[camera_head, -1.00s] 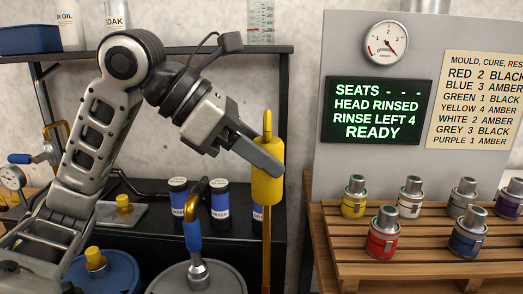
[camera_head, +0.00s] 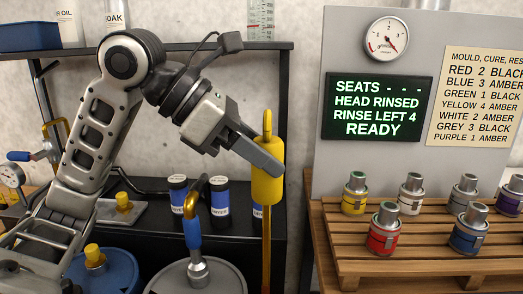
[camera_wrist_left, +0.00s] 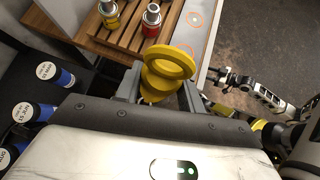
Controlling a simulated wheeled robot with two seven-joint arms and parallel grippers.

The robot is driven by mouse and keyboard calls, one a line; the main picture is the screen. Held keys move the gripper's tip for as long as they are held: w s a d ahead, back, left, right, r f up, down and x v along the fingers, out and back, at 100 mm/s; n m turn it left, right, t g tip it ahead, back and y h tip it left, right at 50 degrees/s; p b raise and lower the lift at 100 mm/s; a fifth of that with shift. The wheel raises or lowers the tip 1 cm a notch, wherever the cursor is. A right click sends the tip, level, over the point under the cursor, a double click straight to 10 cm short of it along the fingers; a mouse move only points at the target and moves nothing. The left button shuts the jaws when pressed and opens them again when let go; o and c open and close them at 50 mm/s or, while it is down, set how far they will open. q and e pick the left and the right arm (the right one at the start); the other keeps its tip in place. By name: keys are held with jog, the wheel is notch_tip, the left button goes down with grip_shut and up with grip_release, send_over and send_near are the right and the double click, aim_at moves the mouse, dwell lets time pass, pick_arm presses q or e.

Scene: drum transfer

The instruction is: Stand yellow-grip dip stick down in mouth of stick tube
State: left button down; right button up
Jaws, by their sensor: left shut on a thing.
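My left gripper (camera_head: 262,158) is shut on the yellow grip (camera_head: 267,180) of the dip stick. The stick is upright, its loop at the top and its thin amber shaft (camera_head: 266,240) running down past the bottom of the head view. In the left wrist view the yellow grip (camera_wrist_left: 165,70) sits between the jaws. The shaft's lower end is out of view. I cannot make out the stick tube in either view. In the left wrist view what looks like my right gripper (camera_wrist_left: 222,78) is small, over the floor, its jaws unclear.
A slatted wooden stand (camera_head: 420,262) with several coloured canisters is at the right, under a green-text display (camera_head: 378,108). A blue-handled valve tool (camera_head: 193,235) stands on a grey drum lid (camera_head: 170,278) left of the stick.

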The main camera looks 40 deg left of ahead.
aim_at(261, 198)
pick_arm(q)
notch_tip(261, 198, down, 6)
jog(key=b, duration=0.6)
jog(key=shift+f+b, duration=0.2)
jog(key=shift+b, duration=0.1)
jog(key=shift+f+b, duration=0.35)
pick_arm(e)
jog(key=w+a+f+n+g+y+b, duration=0.1)
jog(key=w+a+f+b, duration=0.15)
jog(key=f+b, duration=0.9)
pick_arm(q)
notch_tip(261, 198, down, 23)
jog(key=b, duration=1.1)
pick_arm(e)
jog(key=w+a+r+t+y, duration=0.1)
jog(key=a+r+t+y, duration=0.2)
jog(key=r+t+y, duration=0.2)
jog(key=shift+w+a+r+m+t, duration=0.15)
jog(key=shift+w+a+m+t, duration=0.2)
jog(key=shift+t, duration=0.35)
pick_arm(q)
jog(key=shift+r, duration=0.1)
jog(key=shift+f+b, duration=0.2)
jog(key=shift+b, duration=0.15)
pick_arm(e)
jog(key=shift+f, duration=0.2)
